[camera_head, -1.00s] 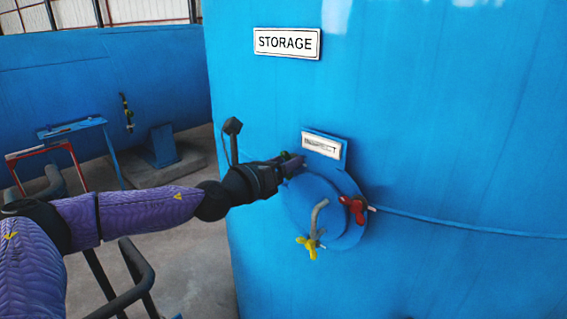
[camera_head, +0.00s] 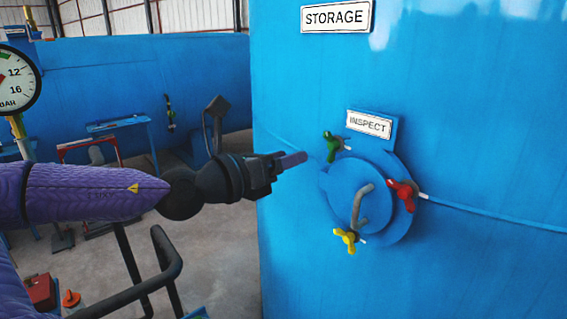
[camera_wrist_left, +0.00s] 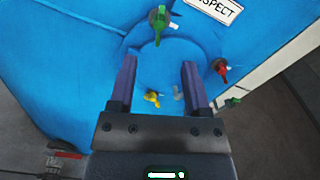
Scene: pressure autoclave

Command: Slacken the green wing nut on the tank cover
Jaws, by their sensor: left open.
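The green wing nut (camera_head: 333,146) sits at the upper left of the round blue tank cover (camera_head: 352,188), below the INSPECT plate. A red wing nut (camera_head: 403,194) is at the cover's right and a yellow wing nut (camera_head: 347,239) at its bottom. My left gripper (camera_head: 305,157) is to the left of the green nut and apart from it. In the left wrist view its two fingers (camera_wrist_left: 157,75) are spread and empty, with the green nut (camera_wrist_left: 160,18) beyond and above the fingertips. My right gripper is not in view.
A bent grey handle (camera_head: 361,205) stands out from the cover. A thin blue pipe (camera_head: 490,229) runs right along the tank. A black railing (camera_head: 165,265) stands below my left arm. A pressure gauge (camera_head: 15,82) is at the far left.

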